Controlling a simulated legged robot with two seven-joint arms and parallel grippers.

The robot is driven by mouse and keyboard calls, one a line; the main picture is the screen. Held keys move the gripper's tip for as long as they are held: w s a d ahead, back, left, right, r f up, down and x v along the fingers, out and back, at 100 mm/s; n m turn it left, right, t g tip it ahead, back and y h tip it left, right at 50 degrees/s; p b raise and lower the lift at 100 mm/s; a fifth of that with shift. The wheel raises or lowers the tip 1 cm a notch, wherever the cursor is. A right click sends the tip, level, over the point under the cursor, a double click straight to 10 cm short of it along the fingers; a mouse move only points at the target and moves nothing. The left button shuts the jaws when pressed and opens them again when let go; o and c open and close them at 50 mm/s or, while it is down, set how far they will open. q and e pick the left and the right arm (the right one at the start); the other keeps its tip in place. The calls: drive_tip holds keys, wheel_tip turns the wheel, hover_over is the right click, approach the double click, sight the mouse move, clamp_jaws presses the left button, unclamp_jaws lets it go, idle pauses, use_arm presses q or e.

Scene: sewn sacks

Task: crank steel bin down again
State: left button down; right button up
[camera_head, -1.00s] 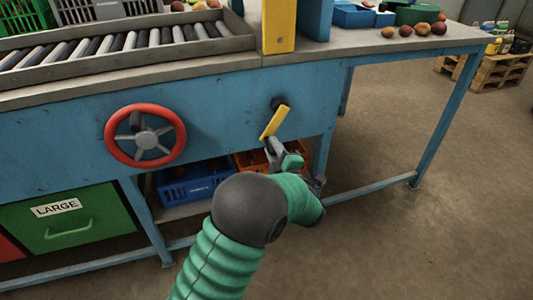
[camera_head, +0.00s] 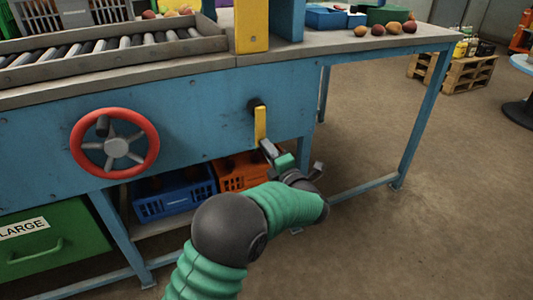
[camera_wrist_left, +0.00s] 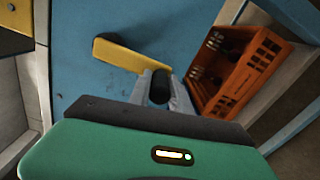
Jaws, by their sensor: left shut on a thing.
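The crank has a yellow arm (camera_head: 260,124) on a dark hub (camera_head: 256,105) on the front panel of the blue bench. The arm hangs about straight down. My left gripper (camera_head: 268,150) is at the crank's lower end. In the left wrist view my fingers (camera_wrist_left: 160,88) are shut around the crank's dark handle (camera_wrist_left: 160,86), with the yellow arm (camera_wrist_left: 120,54) running up to the left. I cannot make out a steel bin in these views. My right gripper is out of view.
A red handwheel (camera_head: 115,143) sits left of the crank. An orange crate (camera_head: 238,174) and a blue crate (camera_head: 172,195) stand on the shelf under the bench, near my arm. A bench leg (camera_head: 422,120) stands at right.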

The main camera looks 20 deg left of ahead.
use_arm(q)
drive_tip(key=shift+d+f, duration=0.2)
drive_tip(key=shift+f, duration=0.1)
drive_tip(key=c, duration=1.2)
unclamp_jaws()
drive_tip(key=shift+w, duration=0.1)
drive_tip(key=shift+r, duration=0.15)
drive_tip(key=shift+s+d+r+p, duration=0.15)
drive_tip(key=shift+s+d+p, duration=0.15)
drive_tip(key=shift+p, duration=0.05)
drive_tip(key=p+v, duration=0.6)
drive_tip(key=v, duration=1)
